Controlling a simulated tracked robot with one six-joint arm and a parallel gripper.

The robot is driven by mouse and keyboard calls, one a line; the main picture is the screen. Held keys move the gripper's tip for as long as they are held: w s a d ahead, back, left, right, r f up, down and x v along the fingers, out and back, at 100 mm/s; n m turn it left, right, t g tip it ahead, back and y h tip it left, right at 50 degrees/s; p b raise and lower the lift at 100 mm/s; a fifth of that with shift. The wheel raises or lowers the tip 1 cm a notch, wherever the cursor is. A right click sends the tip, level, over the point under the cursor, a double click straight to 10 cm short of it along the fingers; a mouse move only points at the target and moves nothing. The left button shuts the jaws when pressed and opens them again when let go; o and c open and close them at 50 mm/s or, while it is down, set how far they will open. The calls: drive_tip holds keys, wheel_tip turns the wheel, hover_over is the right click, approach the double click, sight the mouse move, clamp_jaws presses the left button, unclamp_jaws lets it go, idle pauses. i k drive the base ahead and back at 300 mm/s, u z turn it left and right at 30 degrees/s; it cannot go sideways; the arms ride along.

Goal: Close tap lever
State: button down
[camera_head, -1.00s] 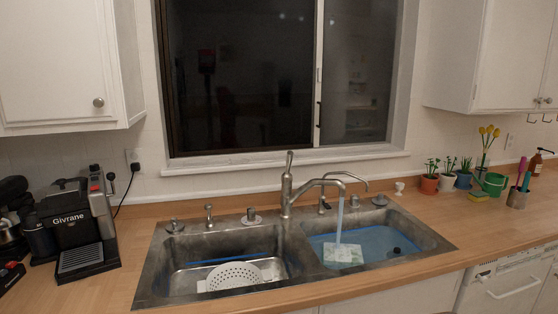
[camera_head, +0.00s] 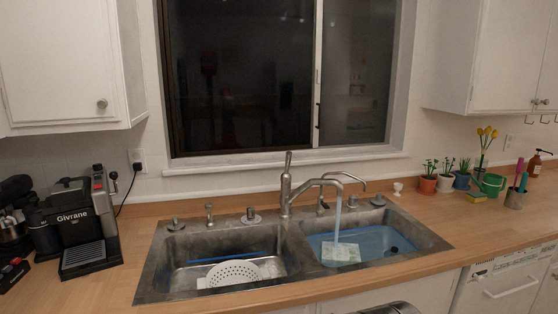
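The tap (camera_head: 286,193) stands upright behind the divider of the double sink. Its lever (camera_head: 288,160) points up from the top of the tap body. The spout (camera_head: 325,182) reaches right, and a stream of water (camera_head: 338,218) falls from it into the right basin. The right basin (camera_head: 402,228) holds blue-looking water with a pale green and white item (camera_head: 341,253) under the stream. A rounded metallic shape, perhaps part of my arm, shows at the bottom edge. My gripper cannot be made out, and nothing touches the lever.
The left basin (camera_head: 176,262) holds a white colander (camera_head: 236,273). A second thin faucet (camera_head: 350,177) stands behind the right basin. A coffee machine (camera_head: 75,222) is on the left counter. Potted plants (camera_head: 445,182) and a green watering can (camera_head: 491,184) stand at right. The front counter strip is clear.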

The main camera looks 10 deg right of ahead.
sight(288, 155)
drive_tip(key=i, duration=1)
